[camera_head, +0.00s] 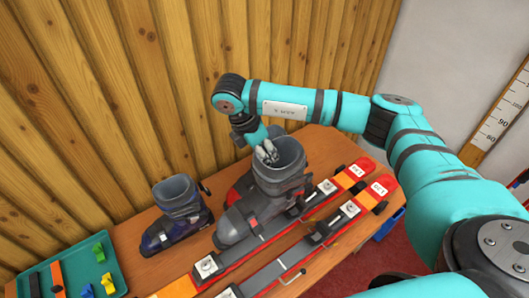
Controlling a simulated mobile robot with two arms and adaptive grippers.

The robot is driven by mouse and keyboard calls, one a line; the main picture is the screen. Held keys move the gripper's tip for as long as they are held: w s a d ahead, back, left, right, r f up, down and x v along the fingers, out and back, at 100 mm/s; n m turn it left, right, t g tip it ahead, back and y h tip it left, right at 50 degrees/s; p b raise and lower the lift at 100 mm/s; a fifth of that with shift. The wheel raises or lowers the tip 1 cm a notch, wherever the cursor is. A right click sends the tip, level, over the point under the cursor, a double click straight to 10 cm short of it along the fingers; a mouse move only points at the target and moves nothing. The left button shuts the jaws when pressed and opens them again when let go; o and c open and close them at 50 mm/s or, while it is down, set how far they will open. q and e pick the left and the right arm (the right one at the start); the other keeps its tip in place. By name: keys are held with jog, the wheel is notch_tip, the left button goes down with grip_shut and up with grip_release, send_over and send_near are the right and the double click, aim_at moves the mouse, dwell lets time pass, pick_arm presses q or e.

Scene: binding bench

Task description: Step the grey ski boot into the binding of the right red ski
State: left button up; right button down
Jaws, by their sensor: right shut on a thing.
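The grey ski boot (245,212) stands roughly upright on the far side of the two red skis, its toe toward the lower left. My right gripper (267,154) is shut on the boot's upper cuff. The farther ski (243,257) has a toe piece (207,266) and a heel piece (327,188). The nearer ski (283,267) lies parallel on the right, with a heel piece (350,208). I cannot tell whether the boot's sole touches the bench or hangs just above it. The boot is not in either binding. My left gripper is out of view.
A dark blue boot (178,215) stands left of the grey one on the wooden bench (150,272). A green tray (119,275) with small coloured parts lies at the left. A plank wall (180,80) rises close behind. A ruler board (497,118) is at the right.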

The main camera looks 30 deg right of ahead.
aim_at(258, 195)
notch_tip(258, 195, down, 7)
jog(key=b, duration=0.4)
jog(key=shift+f+b, duration=0.2)
jog(key=shift+b, duration=0.2)
jog(key=shift+s+r+p, duration=0.2)
jog(key=shift+s+p, duration=0.1)
jog(key=shift+s, duration=0.25)
dwell(0.9)
jog(key=shift+f+b, duration=0.75)
jog(key=shift+f, duration=0.1)
jog(key=shift+s+a+f, duration=0.1)
jog(key=shift+f, duration=0.15)
jog(key=shift+f+b, duration=0.4)
jog(key=shift+b, duration=0.05)
jog(key=shift+f, duration=0.1)
dwell(0.4)
